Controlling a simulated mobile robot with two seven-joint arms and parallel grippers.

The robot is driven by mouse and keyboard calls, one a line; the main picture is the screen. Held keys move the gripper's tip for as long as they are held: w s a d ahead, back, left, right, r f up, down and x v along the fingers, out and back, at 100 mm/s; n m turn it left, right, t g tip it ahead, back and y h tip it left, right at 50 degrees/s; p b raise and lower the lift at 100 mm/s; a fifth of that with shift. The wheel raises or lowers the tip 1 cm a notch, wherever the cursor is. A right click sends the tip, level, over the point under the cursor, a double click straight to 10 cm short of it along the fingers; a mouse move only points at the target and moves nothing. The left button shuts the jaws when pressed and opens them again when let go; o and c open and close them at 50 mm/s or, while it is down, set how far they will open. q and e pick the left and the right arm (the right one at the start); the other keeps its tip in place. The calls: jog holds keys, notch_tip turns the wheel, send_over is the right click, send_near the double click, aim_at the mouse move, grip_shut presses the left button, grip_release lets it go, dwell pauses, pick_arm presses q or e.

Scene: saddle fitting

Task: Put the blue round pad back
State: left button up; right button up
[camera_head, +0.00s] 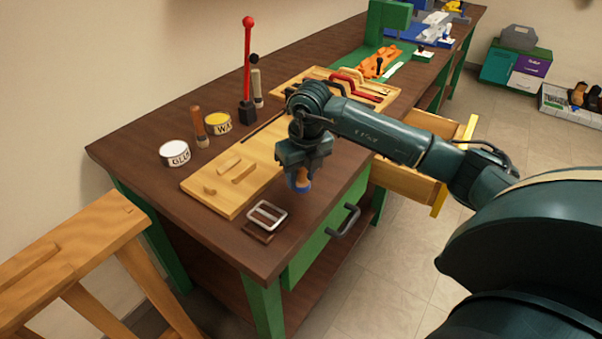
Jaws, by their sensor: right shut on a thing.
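My right gripper (302,168) reaches in from the right and points down over the bench's front edge. It is shut on the blue round pad (299,186), which has a tan upper part between the fingers and a blue rim below. The pad is just right of a light wooden board (213,197) with raised blocks on the dark workbench (128,148). I cannot tell whether the pad touches the bench. The gripper hides part of the board and bench behind it. My left gripper is not in view.
A metal buckle (267,215) lies near the front corner. Glue (174,155) and wax (217,123) tins, a wooden-handled tool (200,128) and a red-knobbed lever (248,65) stand at left. A tool tray (318,79) lies behind. An open drawer (408,188) juts out at right.

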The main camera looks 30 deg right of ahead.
aim_at(306, 186)
jog(key=shift+f, duration=0.2)
jog(key=o, duration=0.9)
jog(key=shift+r, duration=0.1)
jog(key=shift+r, duration=0.25)
jog(key=r, duration=0.4)
jog(key=s+r, duration=0.1)
jog(key=r, duration=0.6)
jog(key=shift+s+r, duration=0.35)
jog(key=shift+s, duration=0.05)
jog(key=shift+s+f, duration=0.1)
